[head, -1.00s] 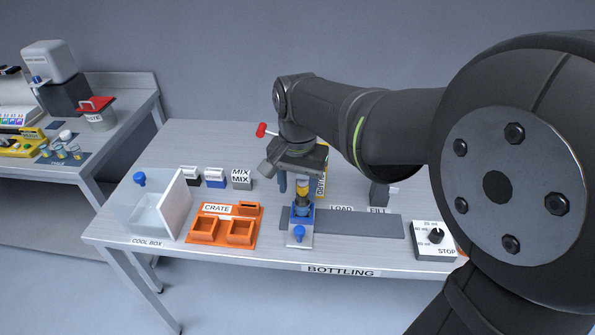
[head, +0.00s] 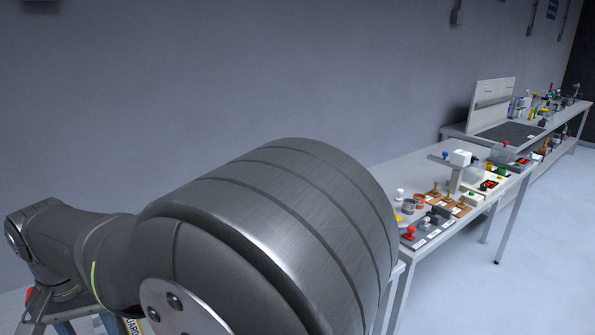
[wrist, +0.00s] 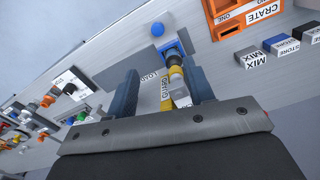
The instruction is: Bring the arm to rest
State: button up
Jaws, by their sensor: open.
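My gripper (wrist: 162,84) is open in the wrist view, its two dark blue-grey fingers apart. Between and beyond them show a yellow-and-grey piece (wrist: 177,82) and a blue holder (wrist: 172,48) on the bench, with a blue knob (wrist: 157,29) past it. I cannot tell whether the fingers touch the yellow piece; nothing is clearly gripped.
In the wrist view, an orange crate (wrist: 245,17) and MIX and STORE blocks (wrist: 255,60) stand at the upper right.

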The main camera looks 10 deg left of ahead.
notch_tip(320, 180, down, 17)
jog(key=shift+w+f, duration=0.1)
jog(key=shift+f, duration=0.1)
jog(key=shift+d, duration=0.1)
dwell(0.3)
jog(key=o, duration=1.1)
jog(key=shift+o, duration=0.2)
jog(key=w+a+r+m, duration=0.2)
jog(key=r+m, duration=0.6)
jog(key=r, duration=0.6)
jog(key=w+a+r+m, duration=0.2)
jog(key=r+m, duration=0.5)
jog(key=r, duration=0.7)
notch_tip(320, 180, down, 10)
jog(key=shift+r, duration=0.2)
